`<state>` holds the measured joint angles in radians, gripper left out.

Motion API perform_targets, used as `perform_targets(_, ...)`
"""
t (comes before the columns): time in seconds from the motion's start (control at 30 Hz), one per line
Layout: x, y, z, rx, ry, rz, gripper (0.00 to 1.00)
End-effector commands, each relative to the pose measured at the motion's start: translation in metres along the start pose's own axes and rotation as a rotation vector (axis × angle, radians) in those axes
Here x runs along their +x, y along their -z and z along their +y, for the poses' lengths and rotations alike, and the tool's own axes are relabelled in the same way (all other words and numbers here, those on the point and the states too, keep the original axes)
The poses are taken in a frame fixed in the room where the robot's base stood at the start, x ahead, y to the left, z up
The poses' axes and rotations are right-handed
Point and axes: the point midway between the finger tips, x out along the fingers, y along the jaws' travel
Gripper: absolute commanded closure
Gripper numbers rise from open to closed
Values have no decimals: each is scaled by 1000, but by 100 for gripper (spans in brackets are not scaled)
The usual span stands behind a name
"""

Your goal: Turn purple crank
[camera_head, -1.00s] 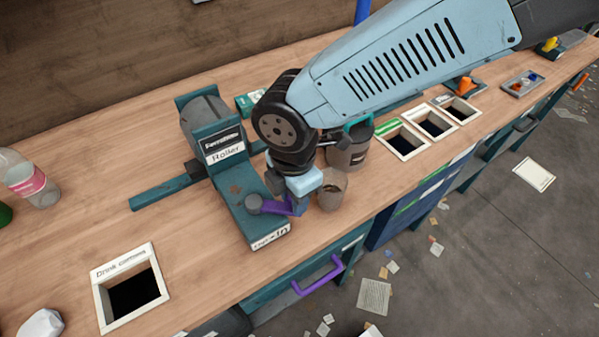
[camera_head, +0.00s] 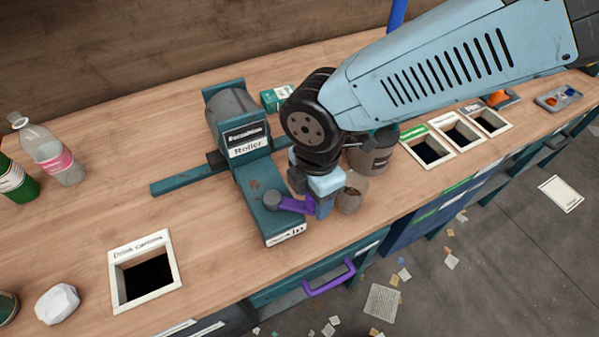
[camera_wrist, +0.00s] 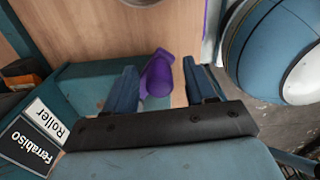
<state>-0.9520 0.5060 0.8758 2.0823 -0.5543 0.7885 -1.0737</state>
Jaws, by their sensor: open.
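The purple crank (camera_head: 294,205) is on the side of the teal roller machine (camera_head: 262,195), with its arm pointing right from a grey hub. My gripper (camera_head: 322,207) is at the free end of the crank. In the wrist view, the purple crank handle (camera_wrist: 158,74) shows between the two blue fingers of my gripper (camera_wrist: 161,88). The fingers are apart, with a gap beside the handle, so the gripper is open around it. The head view partly hides the handle behind my fingers. The machine carries a "Roller" label (camera_head: 249,146).
A bin opening (camera_head: 115,283) labelled drink cartons is at front left. A purple drawer handle (camera_head: 330,281) is below the bench edge. Bottles stand at far left.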

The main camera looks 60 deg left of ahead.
Motion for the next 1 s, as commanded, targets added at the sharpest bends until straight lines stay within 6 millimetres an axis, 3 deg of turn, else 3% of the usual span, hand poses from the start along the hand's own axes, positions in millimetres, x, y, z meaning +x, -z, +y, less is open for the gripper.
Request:
perform_targets(0.23,-1,2,0,-4,1,0,45)
perform_targets(0.37,-12,1,1,-2,-1,-1,45)
perform_targets(0.8,-94,1,1,-1,-3,-2,45)
perform_targets(1.0,-123,1,0,-2,-1,0,45)
